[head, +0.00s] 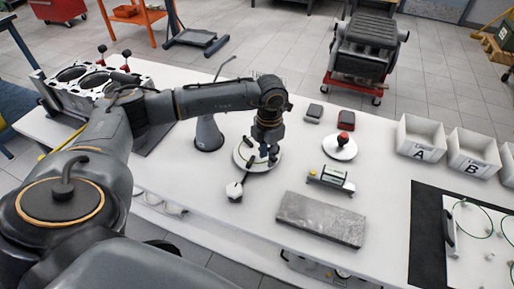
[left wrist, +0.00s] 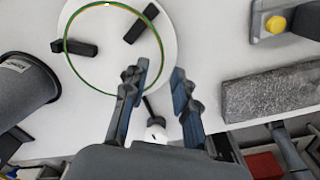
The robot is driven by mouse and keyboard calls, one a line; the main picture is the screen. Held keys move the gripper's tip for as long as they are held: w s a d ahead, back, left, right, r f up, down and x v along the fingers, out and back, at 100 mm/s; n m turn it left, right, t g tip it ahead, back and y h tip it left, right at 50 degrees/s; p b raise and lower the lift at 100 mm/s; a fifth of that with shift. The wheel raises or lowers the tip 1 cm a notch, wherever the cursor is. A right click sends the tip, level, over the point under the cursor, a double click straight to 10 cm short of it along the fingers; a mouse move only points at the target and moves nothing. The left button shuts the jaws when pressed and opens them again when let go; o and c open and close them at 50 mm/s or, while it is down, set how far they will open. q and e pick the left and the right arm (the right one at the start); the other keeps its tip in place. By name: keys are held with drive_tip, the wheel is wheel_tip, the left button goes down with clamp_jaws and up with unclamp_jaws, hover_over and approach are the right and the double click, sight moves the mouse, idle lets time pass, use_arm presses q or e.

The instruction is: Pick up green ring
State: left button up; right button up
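My right gripper is not in view.
A grey cone-like stand (head: 208,134) is left of the plate. A grey slab (head: 321,219), a small gauge-like device (head: 331,178) and a red-knobbed white disc (head: 340,147) are to the right. Bins A (head: 420,138) and B (head: 472,153) and a tray with green rings (head: 470,258) are farther right.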

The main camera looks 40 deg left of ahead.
use_arm(q)
drive_tip(key=shift+f, duration=0.25)
idle(0.3)
clamp_jaws()
